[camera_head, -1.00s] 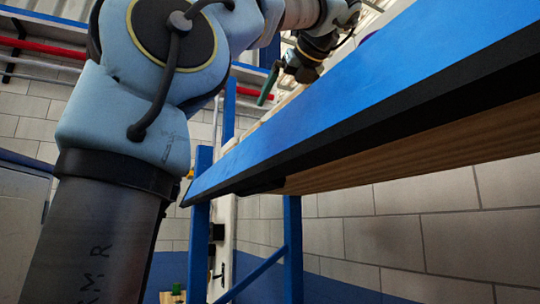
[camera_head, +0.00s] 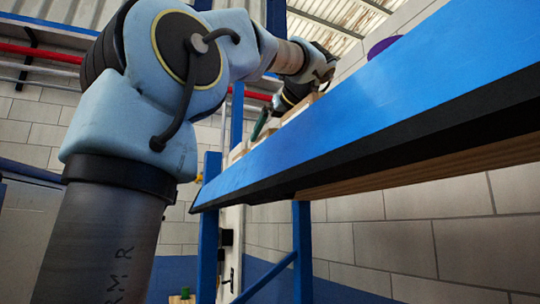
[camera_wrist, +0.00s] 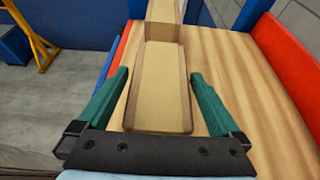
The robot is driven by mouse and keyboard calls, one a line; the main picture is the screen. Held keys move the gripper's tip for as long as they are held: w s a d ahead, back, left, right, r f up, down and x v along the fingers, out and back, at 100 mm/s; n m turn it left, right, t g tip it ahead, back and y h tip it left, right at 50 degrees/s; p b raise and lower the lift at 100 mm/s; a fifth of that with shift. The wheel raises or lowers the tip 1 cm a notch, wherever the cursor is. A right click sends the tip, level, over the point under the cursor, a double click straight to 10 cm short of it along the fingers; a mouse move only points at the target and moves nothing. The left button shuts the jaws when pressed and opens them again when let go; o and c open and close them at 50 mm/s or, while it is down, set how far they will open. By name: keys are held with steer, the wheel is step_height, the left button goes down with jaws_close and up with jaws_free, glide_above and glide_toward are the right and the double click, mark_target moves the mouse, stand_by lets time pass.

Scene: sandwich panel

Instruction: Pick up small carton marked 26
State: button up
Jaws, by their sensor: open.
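A small tan carton (camera_wrist: 160,92) with brown edges stands on the wooden shelf top in the wrist view. I can read no number on it. My gripper (camera_wrist: 160,74) is open, with one green finger on each side of this carton. I cannot tell whether either finger touches it. In the head view my gripper (camera_head: 262,124) is above the shelf's far end, with one green finger showing beside pale box shapes.
Another tan carton (camera_wrist: 163,22) stands directly beyond the first. The wooden shelf top (camera_wrist: 240,100) is bare to the right, towards a red piece (camera_wrist: 283,62). The shelf's blue edge (camera_head: 400,95) crosses the head view. A purple round object (camera_head: 382,46) shows above it.

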steer(key=shift+c, duration=0.4)
jaws_close()
stand_by(0.4)
